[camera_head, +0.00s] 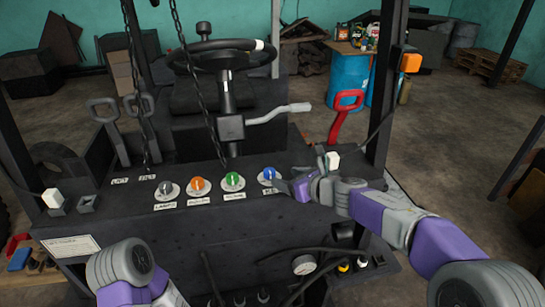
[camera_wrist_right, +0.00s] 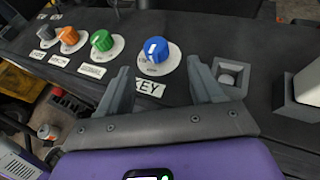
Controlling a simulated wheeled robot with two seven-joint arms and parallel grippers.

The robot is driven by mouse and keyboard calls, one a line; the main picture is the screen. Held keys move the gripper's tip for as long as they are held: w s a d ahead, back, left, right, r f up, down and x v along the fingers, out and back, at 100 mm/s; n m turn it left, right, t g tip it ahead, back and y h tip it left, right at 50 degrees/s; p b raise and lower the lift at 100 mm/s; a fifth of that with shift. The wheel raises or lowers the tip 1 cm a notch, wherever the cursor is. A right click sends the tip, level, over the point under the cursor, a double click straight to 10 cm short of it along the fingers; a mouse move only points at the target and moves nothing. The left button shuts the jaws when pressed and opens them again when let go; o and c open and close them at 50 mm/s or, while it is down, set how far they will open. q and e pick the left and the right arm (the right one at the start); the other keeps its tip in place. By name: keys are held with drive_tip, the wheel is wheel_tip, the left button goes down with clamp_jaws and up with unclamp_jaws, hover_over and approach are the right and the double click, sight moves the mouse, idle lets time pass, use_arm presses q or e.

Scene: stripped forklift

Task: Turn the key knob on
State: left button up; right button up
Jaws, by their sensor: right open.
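The key knob (camera_head: 268,173) is blue with a white mark and sits on a round white dial at the right end of a row of knobs on the dark panel. In the right wrist view the blue knob (camera_wrist_right: 155,50) stands upright, with a KEY label below its dial. My right gripper (camera_head: 283,186) is just right of the knob in the head view. In the wrist view its open, empty fingers (camera_wrist_right: 160,72) point toward the knob, which shows between and beyond the tips. I cannot tell any contact. Part of my left arm shows at lower left, but its gripper does not.
Green (camera_head: 233,181), orange (camera_head: 198,186) and grey (camera_head: 166,190) knobs stand left of the key knob. A white switch (camera_head: 333,161) is close on the right. A chain (camera_head: 200,90) hangs over the panel, and a red lever (camera_head: 345,115) rises behind.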

sight(271, 172)
drive_tip(key=shift+w+a+r, duration=0.1)
drive_tip(key=shift+w, duration=0.4)
drive_tip(key=shift+s+a, duration=0.1)
drive_tip(key=shift+a, duration=0.15)
drive_tip(key=x, duration=0.5)
drive_tip(key=shift+a, duration=0.4)
drive_tip(key=c, duration=1.1)
